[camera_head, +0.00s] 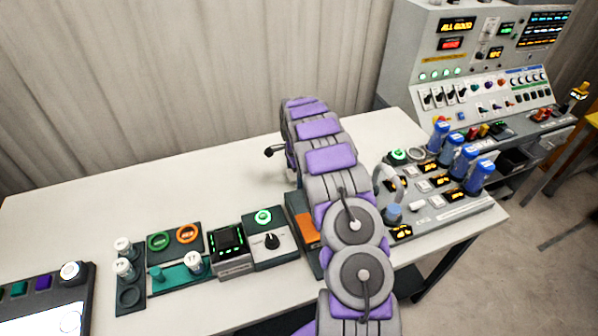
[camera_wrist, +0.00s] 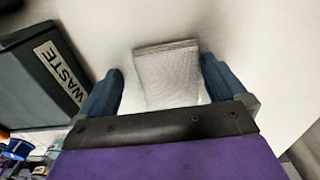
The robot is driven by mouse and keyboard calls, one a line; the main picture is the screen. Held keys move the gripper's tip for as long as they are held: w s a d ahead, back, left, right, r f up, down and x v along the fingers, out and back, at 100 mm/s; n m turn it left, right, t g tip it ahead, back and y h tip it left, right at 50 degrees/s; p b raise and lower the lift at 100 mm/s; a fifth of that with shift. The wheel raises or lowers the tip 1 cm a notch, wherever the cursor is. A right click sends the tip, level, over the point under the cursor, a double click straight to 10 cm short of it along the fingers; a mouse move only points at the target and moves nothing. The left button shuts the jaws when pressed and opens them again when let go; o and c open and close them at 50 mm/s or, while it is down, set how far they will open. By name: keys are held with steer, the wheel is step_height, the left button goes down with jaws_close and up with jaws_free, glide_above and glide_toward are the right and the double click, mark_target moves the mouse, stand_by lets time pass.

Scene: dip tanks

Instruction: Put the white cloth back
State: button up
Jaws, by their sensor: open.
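The white cloth (camera_wrist: 171,86), a folded pale square with a fine weave, lies on the white table top in the wrist view. My gripper (camera_wrist: 161,68) is open, with one dark blue finger on each side of the cloth. I cannot tell how far the fingertips are above the table. In the head view my arm arches over the table, and I cannot make out the cloth or the fingers there.
A dark box marked WASTE (camera_wrist: 40,75) stands left of my gripper in the wrist view. In the head view, a dial box (camera_head: 270,240) and a vial rack (camera_head: 130,272) stand left of my arm; a panel with blue-capped bottles (camera_head: 440,190) stands right. The table's back left is clear.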

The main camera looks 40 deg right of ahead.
steer(key=shift+d, duration=0.95)
steer(key=shift+w+d+r, duration=0.1)
steer(key=shift+d+r, duration=0.05)
steer(key=shift+d, duration=0.05)
steer(key=r, duration=0.2)
steer(key=a+r+p, duration=0.1)
steer(key=r, duration=0.4)
steer(key=shift+a+r, duration=0.35)
steer(key=shift+a, duration=0.05)
steer(key=s+a+r+n+p, duration=0.1)
steer(key=s+a+r+n, duration=0.45)
steer(key=r, duration=0.75)
steer(key=s+a+r+n, duration=0.2)
steer(key=s+a+r, duration=0.1)
steer(key=s+a, duration=0.4)
steer(key=s+a+r+n, duration=0.3)
steer(key=s+a+r, duration=0.1)
steer(key=s+a, duration=0.25)
steer(key=s+a+n, duration=0.5)
steer(key=s, duration=0.7)
steer(key=s+a+f+n+g, duration=0.1)
steer(key=s+a+n, duration=0.4)
steer(key=s, duration=0.8)
steer(key=shift+s+f+g, duration=0.2)
steer(key=shift+f+g, duration=0.05)
steer(key=shift+g, duration=0.05)
